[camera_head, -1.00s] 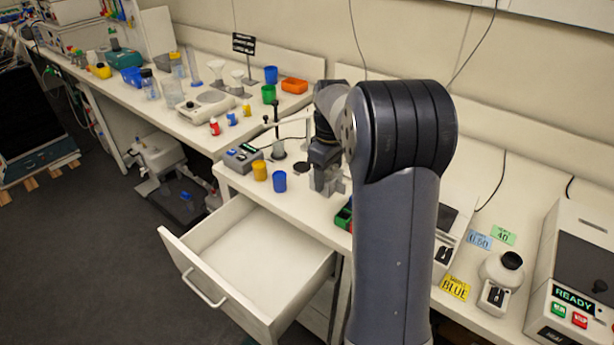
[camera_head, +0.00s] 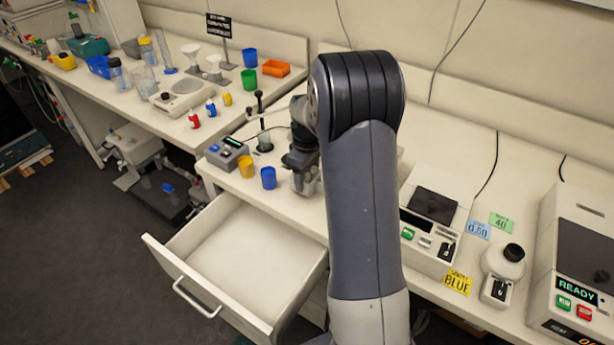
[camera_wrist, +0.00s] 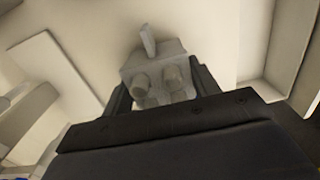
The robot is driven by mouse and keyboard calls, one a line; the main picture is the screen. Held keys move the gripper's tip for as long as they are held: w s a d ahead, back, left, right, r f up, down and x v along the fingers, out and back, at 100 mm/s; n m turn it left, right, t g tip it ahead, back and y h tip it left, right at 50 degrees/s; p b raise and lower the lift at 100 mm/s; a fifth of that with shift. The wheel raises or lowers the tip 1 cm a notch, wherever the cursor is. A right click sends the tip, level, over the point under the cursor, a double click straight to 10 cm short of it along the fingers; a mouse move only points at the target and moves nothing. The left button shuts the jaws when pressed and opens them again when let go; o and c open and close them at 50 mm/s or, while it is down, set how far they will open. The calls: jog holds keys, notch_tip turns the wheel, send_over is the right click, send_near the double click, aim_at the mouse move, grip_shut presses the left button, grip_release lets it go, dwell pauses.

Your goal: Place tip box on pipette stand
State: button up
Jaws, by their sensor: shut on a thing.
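My gripper (camera_head: 303,160) is over the bench, left of my forearm, with a pale grey thing (camera_head: 306,181) at its jaws. In the wrist view my gripper (camera_wrist: 160,95) has its black fingers on either side of a light grey block (camera_wrist: 155,68) with two round stubs and an upright tab. I cannot tell whether this block is the tip box. A small holder with black upright rods (camera_head: 260,105) stands left of my gripper; I cannot tell whether it is the pipette stand. My arm hides part of the bench.
A yellow cup (camera_head: 246,167) and a blue cup (camera_head: 268,178) stand just left of my gripper, by a small grey device (camera_head: 229,152). An open, empty drawer (camera_head: 243,252) juts out below.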

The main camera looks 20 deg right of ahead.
jog(key=shift+f, duration=0.55)
jog(key=shift+f, duration=0.1)
jog(key=o, duration=1)
notch_tip(320, 180, up, 12)
jog(key=shift+r+b, duration=0.15)
jog(key=shift+b, duration=0.35)
